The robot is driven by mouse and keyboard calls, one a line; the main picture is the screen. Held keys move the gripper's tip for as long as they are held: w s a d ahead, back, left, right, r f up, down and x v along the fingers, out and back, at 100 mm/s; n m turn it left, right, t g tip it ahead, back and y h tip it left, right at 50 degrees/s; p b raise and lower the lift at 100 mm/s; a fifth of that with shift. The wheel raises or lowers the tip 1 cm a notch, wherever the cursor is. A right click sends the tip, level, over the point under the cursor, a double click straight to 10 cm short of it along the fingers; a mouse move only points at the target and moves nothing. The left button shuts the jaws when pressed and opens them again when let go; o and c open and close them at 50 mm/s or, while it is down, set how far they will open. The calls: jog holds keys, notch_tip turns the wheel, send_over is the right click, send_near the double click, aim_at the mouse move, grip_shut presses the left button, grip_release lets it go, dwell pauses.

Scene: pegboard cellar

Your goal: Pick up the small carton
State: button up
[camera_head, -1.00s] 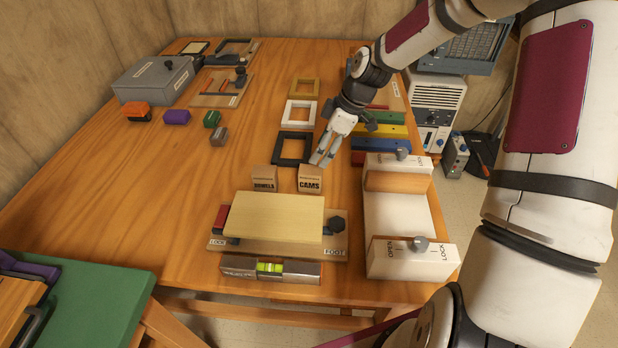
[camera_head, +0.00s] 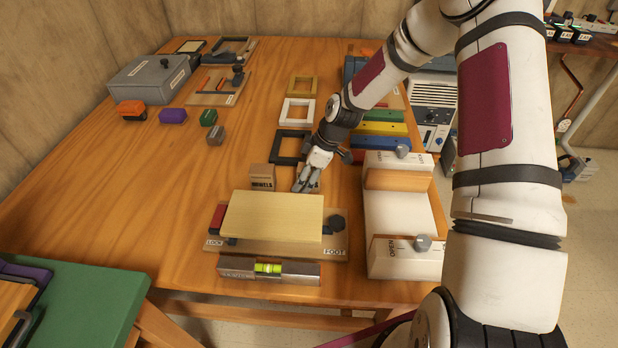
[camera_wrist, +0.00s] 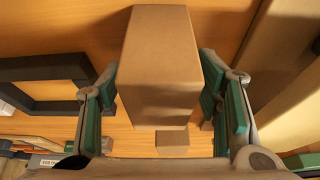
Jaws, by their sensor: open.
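Two small brown cartons stand side by side on the wooden table. The left carton (camera_head: 262,178) has dark lettering that I cannot read surely. The right carton, marked CAMS in the earlier head view, is now mostly hidden by my gripper (camera_head: 304,184); a bit of it (camera_head: 315,188) shows. In the wrist view a brown carton (camera_wrist: 160,60) stands between the open fingers of my gripper (camera_wrist: 168,108), with a gap visible on each side. A smaller brown box shape (camera_wrist: 172,138) shows below it; I cannot tell what it is.
A pale board (camera_head: 275,216) on a fixture lies just in front of the cartons. A black frame (camera_head: 289,147) lies behind. The table's left middle is clear.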

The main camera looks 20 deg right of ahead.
jog(key=c, duration=1.3)
